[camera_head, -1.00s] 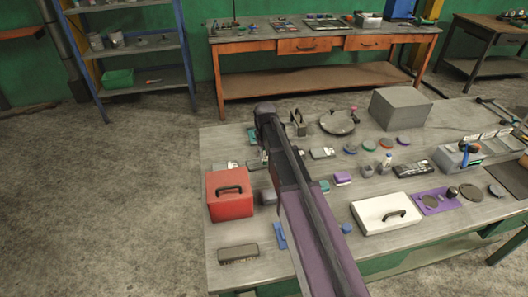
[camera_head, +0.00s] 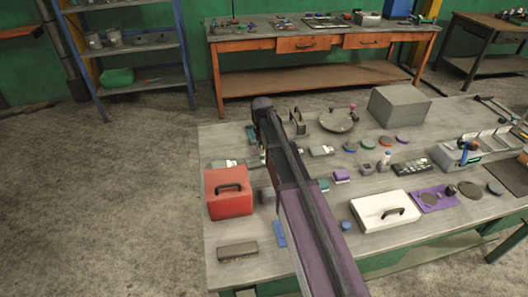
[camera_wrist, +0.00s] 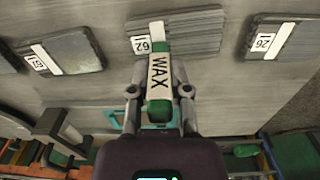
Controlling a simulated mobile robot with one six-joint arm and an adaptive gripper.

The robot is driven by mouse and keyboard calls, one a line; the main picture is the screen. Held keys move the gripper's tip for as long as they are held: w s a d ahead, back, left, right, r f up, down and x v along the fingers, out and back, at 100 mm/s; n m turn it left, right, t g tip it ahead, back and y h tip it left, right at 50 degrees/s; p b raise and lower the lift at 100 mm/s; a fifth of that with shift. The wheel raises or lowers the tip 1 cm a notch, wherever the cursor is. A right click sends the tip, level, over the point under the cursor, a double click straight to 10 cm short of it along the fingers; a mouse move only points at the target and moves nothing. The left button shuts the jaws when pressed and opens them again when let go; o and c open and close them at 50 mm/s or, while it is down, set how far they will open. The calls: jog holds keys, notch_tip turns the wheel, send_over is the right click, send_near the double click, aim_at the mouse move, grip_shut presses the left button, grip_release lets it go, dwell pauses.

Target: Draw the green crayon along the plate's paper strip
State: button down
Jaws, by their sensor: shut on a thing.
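My gripper (camera_wrist: 158,92) is shut on the green crayon (camera_wrist: 158,106), which has a white label reading WAX. In the wrist view the crayon's far green end lies over the middle grey plate (camera_wrist: 196,35). A white paper strip (camera_wrist: 155,28) on that plate continues in line with the crayon; the rest of it is hidden behind the crayon. I cannot tell whether the tip touches the strip. A number tag (camera_wrist: 140,44) sits just left of the strip. In the head view my arm hides the gripper and most of this plate.
Other grey plates with white strips lie to the left (camera_wrist: 72,50) and right (camera_wrist: 290,42) in the wrist view. In the head view a red box (camera_head: 228,195), a white box (camera_head: 384,212) and a round pan (camera_head: 338,122) stand on the bench (camera_head: 300,250).

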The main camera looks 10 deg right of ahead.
jog(key=shift+w+a, duration=0.1)
jog(key=shift+w, duration=0.6)
jog(key=shift+s+d, duration=0.2)
jog(key=shift+s, duration=1.8)
jog(key=shift+w, duration=0.1)
jog(key=shift+w+a, duration=0.2)
jog(key=shift+w, duration=1.75)
jog(key=shift+r+p, duration=2.95)
jog(key=shift+p, duration=0.05)
jog(key=shift+r, duration=0.1)
jog(key=shift+r+p, duration=1.4)
jog(key=shift+p, duration=0.1)
